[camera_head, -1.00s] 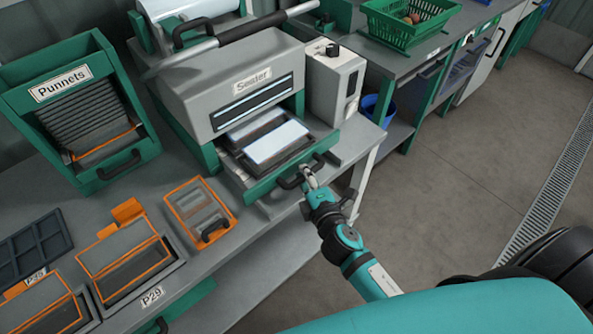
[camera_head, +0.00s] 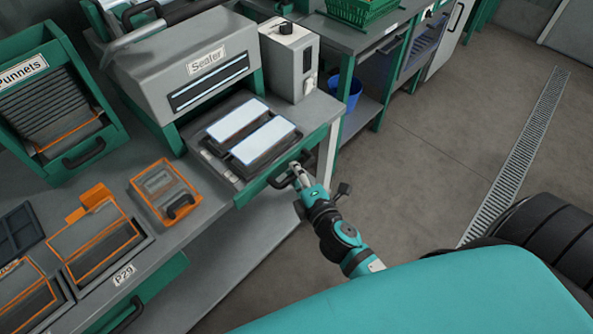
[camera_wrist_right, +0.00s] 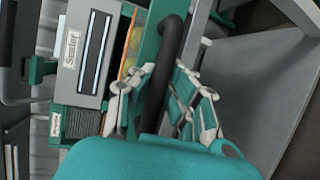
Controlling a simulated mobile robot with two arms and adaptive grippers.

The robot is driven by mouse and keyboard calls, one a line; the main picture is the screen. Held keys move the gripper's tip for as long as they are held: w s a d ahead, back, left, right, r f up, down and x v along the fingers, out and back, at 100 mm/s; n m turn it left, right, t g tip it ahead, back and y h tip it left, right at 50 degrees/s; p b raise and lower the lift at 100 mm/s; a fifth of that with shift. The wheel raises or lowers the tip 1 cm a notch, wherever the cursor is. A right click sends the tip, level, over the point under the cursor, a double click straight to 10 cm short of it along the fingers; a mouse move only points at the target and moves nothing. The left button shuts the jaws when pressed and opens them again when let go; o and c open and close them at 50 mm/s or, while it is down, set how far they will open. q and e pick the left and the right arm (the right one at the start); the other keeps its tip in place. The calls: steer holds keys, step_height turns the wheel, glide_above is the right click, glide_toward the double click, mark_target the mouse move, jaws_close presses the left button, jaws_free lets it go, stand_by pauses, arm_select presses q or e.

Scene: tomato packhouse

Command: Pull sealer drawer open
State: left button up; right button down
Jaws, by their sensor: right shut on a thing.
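The grey sealer (camera_head: 203,72) stands on the bench with its label facing me. Its drawer (camera_head: 245,143) is pulled out in front and shows two pale rectangular inserts side by side. The drawer has a green front (camera_head: 262,181) with a dark bar handle (camera_head: 282,175). My right gripper (camera_head: 296,172) is shut on the handle. In the right wrist view the dark handle (camera_wrist_right: 173,50) runs between the fingers of my right gripper (camera_wrist_right: 160,95), and the sealer (camera_wrist_right: 90,55) shows at the left. My left gripper is not in view.
A green punnet dispenser (camera_head: 57,100) stands at the left. Orange-rimmed trays, such as one (camera_head: 165,192), lie on the bench left of the drawer. A grey control box (camera_head: 290,60) stands right of the sealer. A blue bin (camera_head: 349,92) is under the bench.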

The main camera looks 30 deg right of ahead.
steer(key=shift+r, duration=0.1)
steer(key=c, duration=1.2)
jaws_free()
steer(key=shift+c, duration=0.2)
steer(key=s+r, duration=0.2)
steer(key=s, duration=0.9)
steer(key=shift+s+a, duration=0.35)
steer(key=shift+s, duration=0.05)
steer(key=s+a+f+m+g+y, duration=0.1)
steer(key=s+f+m+g, duration=0.2)
steer(key=f, duration=0.8)
steer(key=s+a+f+m+g, duration=0.2)
steer(key=s+f+m, duration=0.15)
steer(key=f, duration=0.85)
steer(key=s+a+f+m+g+y, duration=0.1)
steer(key=s+f+m+g, duration=0.2)
steer(key=f, duration=0.8)
steer(key=s+d+f+m+g, duration=0.3)
steer(key=s+f, duration=0.3)
steer(key=s, duration=0.3)
steer(key=s+d+f+m+g+h, duration=0.1)
steer(key=s+d+f+m+g, duration=0.2)
steer(key=s+f, duration=0.4)
steer(key=shift+s+d+g, duration=0.35)
steer(key=shift+s+g, duration=0.15)
steer(key=shift+s, duration=0.35)
